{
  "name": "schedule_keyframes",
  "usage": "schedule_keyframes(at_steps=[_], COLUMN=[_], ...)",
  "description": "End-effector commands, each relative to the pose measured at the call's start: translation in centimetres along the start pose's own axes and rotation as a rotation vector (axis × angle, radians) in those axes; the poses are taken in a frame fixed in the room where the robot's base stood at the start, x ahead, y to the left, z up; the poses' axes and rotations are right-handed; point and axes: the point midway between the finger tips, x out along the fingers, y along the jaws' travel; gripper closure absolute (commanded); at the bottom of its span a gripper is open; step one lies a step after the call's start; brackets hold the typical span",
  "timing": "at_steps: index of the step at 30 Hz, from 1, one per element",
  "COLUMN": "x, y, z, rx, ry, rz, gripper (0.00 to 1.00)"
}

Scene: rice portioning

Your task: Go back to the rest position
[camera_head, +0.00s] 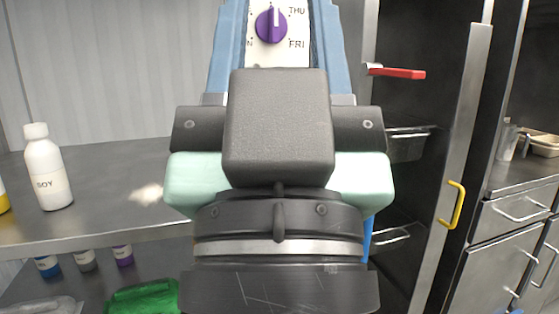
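My gripper (279,30) points away from me at the top centre, above or beyond the counter. Its two blue fingers stand well apart, and their tips are at or past the top edge of the picture. A white panel with a purple dial (271,24) and day labels such as THU and FRI shows in the gap. The left finger covers part of its lettering. I see nothing clamped between the fingers. My wrist hides the middle of the counter.
The grey counter (100,215) holds a white SOY bottle (48,170) and a small whitish patch (147,193). Small bottles (85,260) and a green item (143,298) sit below. At right are a red handle (397,73), a door with a yellow handle (454,205) and steel drawers (515,215).

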Motion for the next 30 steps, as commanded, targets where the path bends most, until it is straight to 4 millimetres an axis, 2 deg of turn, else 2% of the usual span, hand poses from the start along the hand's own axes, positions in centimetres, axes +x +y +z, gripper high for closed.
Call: schedule_keyframes(at_steps=[1,21,25,30], x=[2.4,17.3,19.4,20.7], y=[0.0,0.0,0.0,0.0], z=[-2.2,-16.2,-18.2,-19.5], rx=[-0.001,-0.003,-0.003,-0.003], ry=[0.000,-0.002,-0.002,-0.002], rz=[0.000,0.000,0.000,0.000], gripper=[0.55,0.55,0.55,0.55])
